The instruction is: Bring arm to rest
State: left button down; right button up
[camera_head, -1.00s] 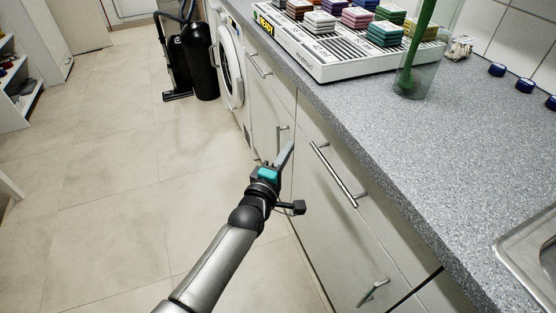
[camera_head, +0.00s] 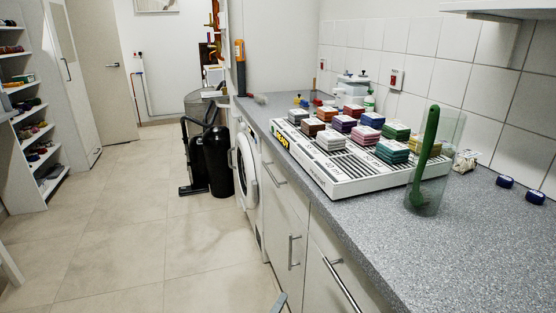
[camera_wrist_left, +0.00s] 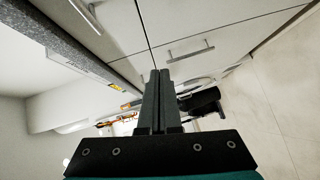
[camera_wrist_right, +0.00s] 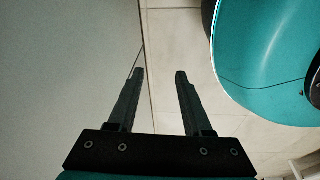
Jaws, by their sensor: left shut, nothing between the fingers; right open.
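My left gripper shows in the left wrist view (camera_wrist_left: 155,78) with its two fingers pressed together and nothing between them. It is in front of the white cabinet fronts (camera_wrist_left: 200,25), below the worktop. My right gripper (camera_wrist_right: 160,75) is open and empty in the right wrist view, above the tiled floor and beside a pale flat surface (camera_wrist_right: 60,70). The right arm is not in the head view.
A grey worktop (camera_head: 400,240) runs along the right. On it stand a white rack (camera_head: 340,184) with coloured blocks and a clear vessel (camera_head: 445,190) holding a green tool. Cabinet handles (camera_head: 340,285) stick out. Black canisters (camera_head: 217,160) stand on the floor. Tiled floor at left is free.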

pick_arm(q)
jog(key=s+a+f+m+g+y, duration=0.25)
jog(key=s+a+f, duration=0.4)
jog(key=f, duration=0.35)
jog(key=s+a+f+m+g+y, duration=0.25)
jog(key=s+a+f+m, duration=0.2)
jog(key=s+f, duration=0.4)
jog(key=s+a+f+m+g, duration=0.2)
jog(key=s+a+f, duration=0.2)
jog(key=s, duration=0.4)
jog(key=s+a+f+m+g+y+p, duration=0.1)
jog(key=s+a+f+m+g, duration=0.1)
jog(key=s+a+f, duration=0.2)
jog(key=s+a+f+m+g+y+p, duration=0.1)
jog(key=s+a+f, duration=0.4)
jog(key=s, duration=0.6)
jog(key=shift+s+m+g, duration=0.3)
jog(key=shift+m+g, duration=0.4)
jog(key=shift+g, duration=0.4)
pick_arm(e)
jog(key=s, duration=0.1)
jog(key=s+d, duration=0.1)
jog(key=s, duration=0.1)
jog(key=shift+s+d, duration=0.25)
jog(key=shift+d, duration=0.15)
